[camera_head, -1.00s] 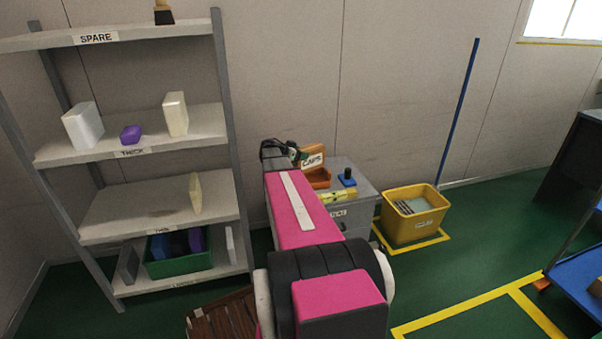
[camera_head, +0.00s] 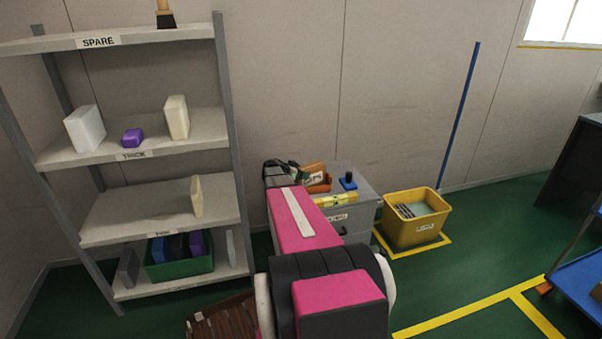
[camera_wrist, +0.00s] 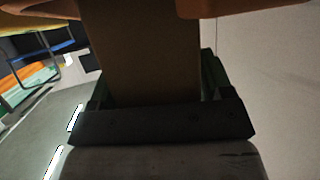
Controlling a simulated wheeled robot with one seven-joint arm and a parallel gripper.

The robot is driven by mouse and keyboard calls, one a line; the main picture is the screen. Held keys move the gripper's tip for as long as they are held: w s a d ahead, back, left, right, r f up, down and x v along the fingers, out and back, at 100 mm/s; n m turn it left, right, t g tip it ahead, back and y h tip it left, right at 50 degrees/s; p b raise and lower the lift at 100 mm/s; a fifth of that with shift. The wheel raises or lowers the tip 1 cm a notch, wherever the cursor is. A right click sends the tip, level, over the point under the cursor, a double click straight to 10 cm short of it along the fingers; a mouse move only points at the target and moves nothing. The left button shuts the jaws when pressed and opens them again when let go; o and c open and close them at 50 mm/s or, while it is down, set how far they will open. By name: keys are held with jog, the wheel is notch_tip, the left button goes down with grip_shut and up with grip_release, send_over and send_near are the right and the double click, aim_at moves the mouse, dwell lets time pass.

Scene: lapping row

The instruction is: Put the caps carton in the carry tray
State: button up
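The caps carton (camera_head: 314,174), brown-orange with a pale label, is tilted at the tray on the grey cabinet in the head view. In the wrist view the brown carton (camera_wrist: 145,50) fills the space between my fingers. My gripper (camera_head: 297,177) is shut on it; the arm partly hides the fingers. The orange carry tray (camera_head: 321,188) shows just below and beside the carton. Orange tray edges (camera_wrist: 245,8) show on both sides of the carton in the wrist view. I cannot tell whether the carton touches the tray floor.
The grey cabinet (camera_head: 362,205) also bears a blue-and-black item (camera_head: 348,181) and a yellow strip (camera_head: 336,200). A yellow bin (camera_head: 416,228) stands right of it. A shelf rack (camera_head: 160,150) stands left.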

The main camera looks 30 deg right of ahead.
jog(key=shift+o, duration=0.9)
jog(key=shift+r, duration=0.15)
jog(key=v, duration=0.7)
jog(key=shift+a, duration=0.25)
jog(key=shift+s, duration=0.1)
